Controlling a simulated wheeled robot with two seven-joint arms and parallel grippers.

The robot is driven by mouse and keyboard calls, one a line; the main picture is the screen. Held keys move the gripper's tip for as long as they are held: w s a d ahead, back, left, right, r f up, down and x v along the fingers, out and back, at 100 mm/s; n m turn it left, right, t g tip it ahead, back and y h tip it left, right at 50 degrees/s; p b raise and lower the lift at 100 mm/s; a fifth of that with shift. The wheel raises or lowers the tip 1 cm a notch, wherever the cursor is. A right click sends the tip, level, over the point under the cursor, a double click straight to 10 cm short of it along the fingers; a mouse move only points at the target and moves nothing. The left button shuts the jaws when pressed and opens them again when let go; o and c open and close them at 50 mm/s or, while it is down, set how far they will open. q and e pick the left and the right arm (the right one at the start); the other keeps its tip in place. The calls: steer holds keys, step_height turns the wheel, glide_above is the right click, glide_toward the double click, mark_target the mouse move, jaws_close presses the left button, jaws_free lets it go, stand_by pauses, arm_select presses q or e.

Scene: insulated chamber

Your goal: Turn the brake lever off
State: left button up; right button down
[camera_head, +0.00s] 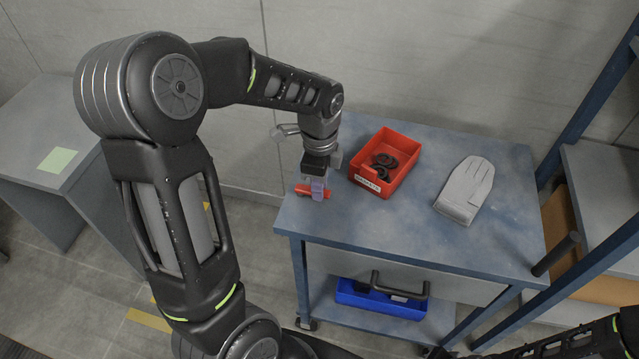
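A small red part (303,189), which may be the brake lever, shows at the left edge of the blue cart top (345,222). My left gripper (317,188) reaches down over it from above. The fingertips are at the red part and hide some of it. I cannot tell whether they are closed on it or only beside it. My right gripper is not in view; dark arm parts of mine show at the bottom right.
A red bin (399,153) with dark parts inside stands right of the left gripper. A grey desk (45,120) stands far left.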

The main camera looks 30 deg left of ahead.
arm_select(q)
jaws_close()
stand_by(0.9)
